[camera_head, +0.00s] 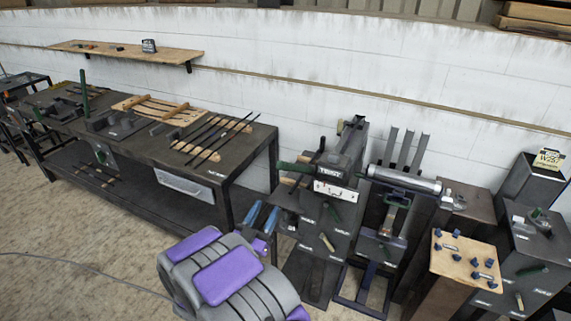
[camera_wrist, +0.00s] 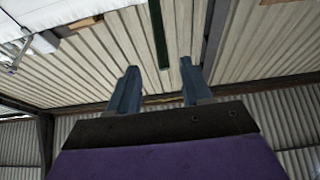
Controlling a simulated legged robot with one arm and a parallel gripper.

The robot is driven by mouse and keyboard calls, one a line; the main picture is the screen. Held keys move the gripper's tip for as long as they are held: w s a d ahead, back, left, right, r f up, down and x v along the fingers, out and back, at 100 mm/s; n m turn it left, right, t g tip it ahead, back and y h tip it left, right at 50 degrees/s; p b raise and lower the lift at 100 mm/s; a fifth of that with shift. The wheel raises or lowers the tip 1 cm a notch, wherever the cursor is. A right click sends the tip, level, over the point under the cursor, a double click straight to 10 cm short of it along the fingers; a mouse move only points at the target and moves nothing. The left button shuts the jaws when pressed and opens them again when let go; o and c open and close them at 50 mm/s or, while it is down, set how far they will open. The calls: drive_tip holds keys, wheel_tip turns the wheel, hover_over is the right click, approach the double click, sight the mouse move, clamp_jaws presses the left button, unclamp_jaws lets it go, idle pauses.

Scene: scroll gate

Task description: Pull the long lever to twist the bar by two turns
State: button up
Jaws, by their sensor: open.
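A machine labelled "TWIST" (camera_head: 330,172) stands on a dark stand right of the long bench. A green-gripped handle (camera_head: 294,168) sticks out from its left side; I cannot tell for sure that it is the long lever. A dark upright handle (camera_head: 320,146) rises behind it. I cannot make out the bar clearly. My gripper (camera_head: 261,216) is open and empty, its two blue fingers apart, in front of and left of the machine, touching nothing I can see. The wrist view shows the fingers (camera_wrist: 159,68) pointing up toward the roof.
A long dark bench (camera_head: 145,150) with rods and tools stands at left. A stand with a metal roller (camera_head: 405,180) is right of the machine. A wooden board with blue knobs (camera_head: 465,258) is at right. The floor (camera_head: 70,270) at front left is clear except for a cable.

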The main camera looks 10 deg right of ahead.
sight(288, 165)
drive_tip(key=b+x, duration=0.1)
drive_tip(key=x, duration=1.5)
drive_tip(key=shift+w, duration=0.1)
clamp_jaws()
drive_tip(key=shift+r, duration=0.1)
